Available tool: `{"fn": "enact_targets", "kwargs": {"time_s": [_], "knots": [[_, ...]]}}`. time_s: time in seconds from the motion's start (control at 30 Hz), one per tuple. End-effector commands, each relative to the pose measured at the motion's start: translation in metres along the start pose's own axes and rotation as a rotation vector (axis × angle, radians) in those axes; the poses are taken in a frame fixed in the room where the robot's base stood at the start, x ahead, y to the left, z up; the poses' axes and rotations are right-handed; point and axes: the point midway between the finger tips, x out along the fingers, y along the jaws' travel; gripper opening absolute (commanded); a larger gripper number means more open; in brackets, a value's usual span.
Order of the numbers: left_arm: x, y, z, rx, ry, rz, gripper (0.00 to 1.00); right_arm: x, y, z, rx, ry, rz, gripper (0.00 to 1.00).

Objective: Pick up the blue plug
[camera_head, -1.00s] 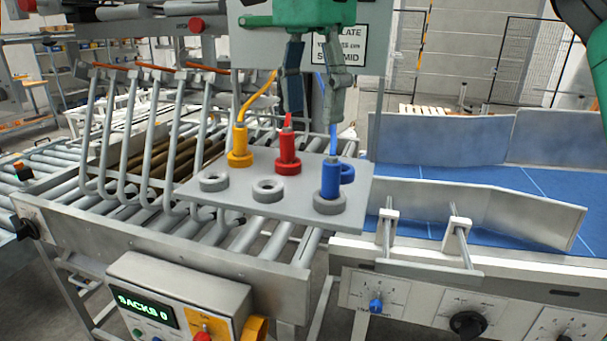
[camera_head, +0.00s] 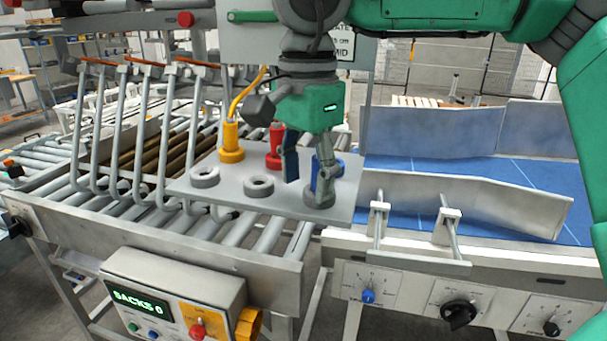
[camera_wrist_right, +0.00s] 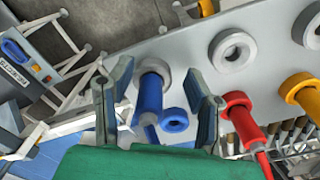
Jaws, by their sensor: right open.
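The blue plug (camera_head: 314,174) stands upright in a grey ring socket at the right end of the grey shelf plate (camera_head: 234,181). In the head view, it is partly hidden by a finger of my right gripper (camera_head: 306,187). The right gripper points down with its jaws open. In the wrist view, the blue plug (camera_wrist_right: 150,94) lies between the two spread fingers of the right gripper (camera_wrist_right: 157,72), with visible gaps on both sides. A blue loop (camera_wrist_right: 174,120) shows beside the plug. My left gripper is not in view.
A red plug (camera_head: 276,148) and a yellow plug (camera_head: 231,140) with a cable stand at the plate's back edge. Two empty grey rings (camera_head: 259,185) sit in front. A roller conveyor lies below left; a blue belt (camera_head: 440,176) with metal guides lies right.

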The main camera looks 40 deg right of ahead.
Motion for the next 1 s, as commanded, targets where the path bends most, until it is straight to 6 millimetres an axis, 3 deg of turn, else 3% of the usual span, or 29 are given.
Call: {"fn": "enact_targets", "kwargs": {"time_s": [0.07, 0.17, 0.2, 0.7, 0.87, 1.0], "knots": [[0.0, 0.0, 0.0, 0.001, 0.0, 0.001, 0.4, 0.001, 0.001, -0.005, 0.002, -0.004, -0.001, 0.42], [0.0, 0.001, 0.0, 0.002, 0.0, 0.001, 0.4, 0.001, 0.002, -0.007, 0.003, -0.006, -0.001, 0.07], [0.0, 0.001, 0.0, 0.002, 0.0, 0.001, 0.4, 0.001, 0.002, -0.007, 0.003, -0.005, -0.001, 0.0], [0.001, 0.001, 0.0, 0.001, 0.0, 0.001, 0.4, -0.003, -0.001, 0.004, 0.002, 0.003, 0.001, 0.0], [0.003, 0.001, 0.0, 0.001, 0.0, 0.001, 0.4, -0.025, -0.001, 0.005, 0.003, 0.001, -0.005, 0.0], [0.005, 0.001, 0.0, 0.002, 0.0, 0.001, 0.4, -0.056, -0.001, 0.005, 0.002, 0.002, -0.005, 0.0]]}}
